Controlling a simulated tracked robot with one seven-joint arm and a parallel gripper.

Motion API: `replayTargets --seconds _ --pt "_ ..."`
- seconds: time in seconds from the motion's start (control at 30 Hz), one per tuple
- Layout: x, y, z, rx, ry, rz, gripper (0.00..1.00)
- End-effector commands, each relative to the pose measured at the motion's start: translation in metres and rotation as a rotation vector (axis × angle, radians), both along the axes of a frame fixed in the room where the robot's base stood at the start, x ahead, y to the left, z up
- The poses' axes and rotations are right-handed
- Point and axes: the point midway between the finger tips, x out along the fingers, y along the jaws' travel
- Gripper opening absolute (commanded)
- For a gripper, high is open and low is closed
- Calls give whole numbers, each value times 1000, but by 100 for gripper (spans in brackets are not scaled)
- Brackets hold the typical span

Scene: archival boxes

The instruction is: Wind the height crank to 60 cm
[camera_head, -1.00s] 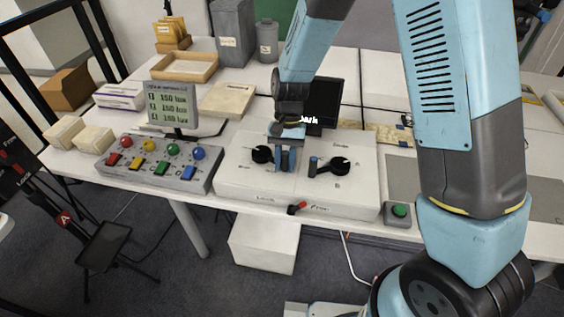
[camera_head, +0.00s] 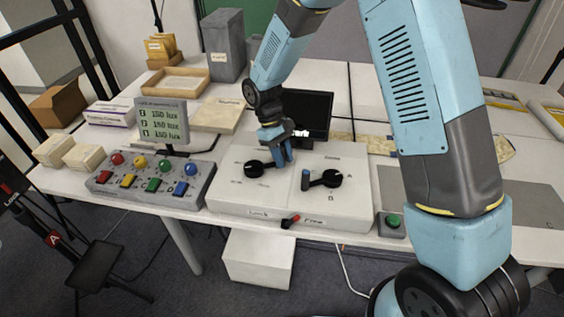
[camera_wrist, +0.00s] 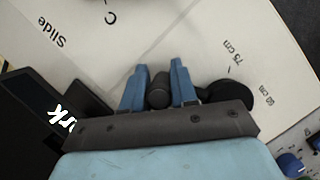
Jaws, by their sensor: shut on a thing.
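The height crank (camera_head: 254,169) is the left black crank on the white panel box (camera_head: 240,198). My gripper (camera_head: 281,153) is over its right side, with the arm reaching in from behind. In the wrist view my blue fingers (camera_wrist: 158,76) are shut on the crank's dark upright handle (camera_wrist: 159,92). The crank's round black hub (camera_wrist: 258,97) lies to the right, partly hidden by my gripper. A "75 cm" mark (camera_wrist: 234,66) and another cm mark (camera_wrist: 262,97) show beyond it. The other marks are hidden or too small to read.
A red lever (camera_head: 290,221) sits at the front between "Lock" and "Free". A button box (camera_head: 150,184) is left, a green button (camera_head: 393,221) right, and a dark screen (camera_head: 306,112) behind.

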Motion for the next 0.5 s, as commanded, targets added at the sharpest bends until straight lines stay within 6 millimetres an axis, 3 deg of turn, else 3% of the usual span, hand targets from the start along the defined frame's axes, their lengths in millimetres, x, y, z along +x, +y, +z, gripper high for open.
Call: replayTargets --seconds 0.5 --pt "29 12 1 -1 -5 331 0"
